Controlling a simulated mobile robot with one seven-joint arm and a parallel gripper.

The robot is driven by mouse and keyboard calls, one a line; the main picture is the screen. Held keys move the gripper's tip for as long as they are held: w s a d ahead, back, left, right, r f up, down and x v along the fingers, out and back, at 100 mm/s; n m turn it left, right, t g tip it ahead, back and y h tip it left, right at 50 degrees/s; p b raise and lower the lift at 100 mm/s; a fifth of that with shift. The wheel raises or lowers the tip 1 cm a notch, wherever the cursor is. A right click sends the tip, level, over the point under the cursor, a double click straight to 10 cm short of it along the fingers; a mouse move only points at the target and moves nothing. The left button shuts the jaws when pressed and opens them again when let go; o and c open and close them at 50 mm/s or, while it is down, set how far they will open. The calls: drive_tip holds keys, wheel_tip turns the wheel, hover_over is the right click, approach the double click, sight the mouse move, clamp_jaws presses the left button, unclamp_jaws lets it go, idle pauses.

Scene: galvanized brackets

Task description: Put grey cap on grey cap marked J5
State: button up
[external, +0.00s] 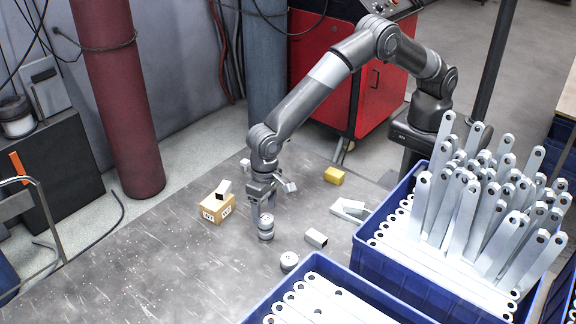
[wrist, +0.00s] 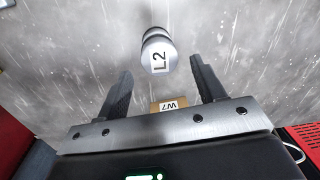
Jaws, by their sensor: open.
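A grey cap marked L2 (wrist: 158,55) shows in the wrist view, ahead of and between my fingertips. In the external view this appears to be the upper of two round grey caps stacked upright (external: 266,223). The lower cap (external: 266,236) sits on the table, and its edge shows behind L2 in the wrist view; its marking is hidden. Another grey cap (external: 289,261) stands alone closer to the blue bins, its marking unreadable. My gripper (external: 263,209) points down at the stack. Its fingers (wrist: 161,67) are open with nothing clamped between them. No J5 marking is readable.
A wooden block marked W7 (external: 217,208) stands left of the stack, with a metal tube piece (external: 223,188) on it. A yellow block (external: 334,175) and galvanized pieces (external: 316,238) lie to the right. Blue bins (external: 365,262) of brackets fill the right front. The left table is clear.

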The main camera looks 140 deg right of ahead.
wheel_tip(320, 180, up, 7)
wheel_tip(320, 180, up, 13)
drive_tip(key=n+t, duration=0.1)
drive_tip(key=n, duration=0.2)
hover_over(266, 216)
drive_tip(key=s+a, duration=0.5)
drive_tip(key=s, duration=0.2)
drive_tip(key=s+a+r+n+t, duration=0.1)
drive_tip(key=s+a+r+n, duration=0.35)
drive_tip(key=s+r, duration=0.7)
drive_tip(key=s+a+f+n+t, duration=0.1)
drive_tip(key=s+a+n, duration=0.2)
drive_tip(key=s, duration=1.1)
drive_tip(key=s+a+f+n+t, duration=0.1)
drive_tip(key=s+a+n, duration=0.2)
drive_tip(key=s, duration=1)
drive_tip(key=shift+s+a+n+t, duration=0.2)
drive_tip(key=shift+s+n+t, duration=0.2)
drive_tip(key=shift+n, duration=0.75)
drive_tip(key=shift+o, duration=0.5)
drive_tip(key=shift+r, duration=0.1)
